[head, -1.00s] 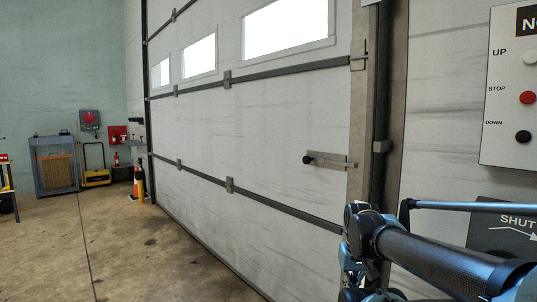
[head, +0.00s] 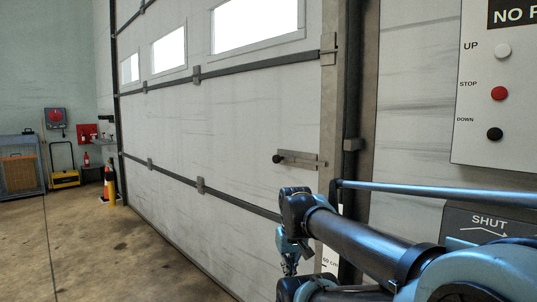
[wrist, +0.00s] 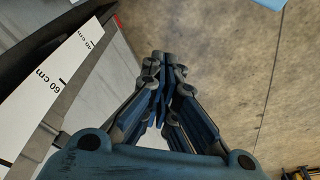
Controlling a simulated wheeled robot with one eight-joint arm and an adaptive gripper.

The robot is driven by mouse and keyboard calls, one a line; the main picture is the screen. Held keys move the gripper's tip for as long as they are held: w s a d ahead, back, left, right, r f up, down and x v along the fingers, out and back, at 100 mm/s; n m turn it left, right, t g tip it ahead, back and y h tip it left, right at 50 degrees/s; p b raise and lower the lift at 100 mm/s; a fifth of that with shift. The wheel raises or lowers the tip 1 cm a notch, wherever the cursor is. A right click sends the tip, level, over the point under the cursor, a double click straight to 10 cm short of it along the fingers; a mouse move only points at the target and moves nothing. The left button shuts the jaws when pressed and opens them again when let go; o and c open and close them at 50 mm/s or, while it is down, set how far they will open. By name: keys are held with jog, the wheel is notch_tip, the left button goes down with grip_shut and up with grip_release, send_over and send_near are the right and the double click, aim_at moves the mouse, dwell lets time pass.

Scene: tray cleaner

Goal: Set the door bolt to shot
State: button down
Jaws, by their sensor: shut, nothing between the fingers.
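The door bolt (head: 302,161) is a metal bar and plate with a black knob (head: 278,158) at its left end. It is mounted on the large white sectional door (head: 225,120), near the door's right edge, beside the metal frame post. I cannot tell from here whether the bolt's tip enters the frame. My gripper (head: 290,266) hangs low in front of the door, below the bolt and apart from it. In the wrist view my gripper (wrist: 165,60) is shut and empty, with the concrete floor beyond it. The bolt is not seen in the wrist view.
A control panel (head: 500,80) with UP, STOP and DOWN buttons is at the right, above a SHUT sign (head: 488,224). A strip marked 60 cm (wrist: 50,88) stands close to my gripper's left. Cones and a yellow cart (head: 64,178) are far left. The floor between is clear.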

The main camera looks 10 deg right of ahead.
aim_at(283, 159)
jog(key=w+d+r+n+y, duration=0.1)
jog(key=w+r+n, duration=0.7)
jog(key=w+r, duration=3.2)
jog(key=w+y, duration=0.1)
jog(key=w, duration=0.2)
jog(key=shift+w+t+y, duration=0.2)
jog(key=shift+t+y, duration=0.1)
jog(key=shift+y, duration=0.1)
notch_tip(283, 159, down, 10)
jog(key=shift+s+d, duration=0.2)
jog(key=shift+d, duration=0.05)
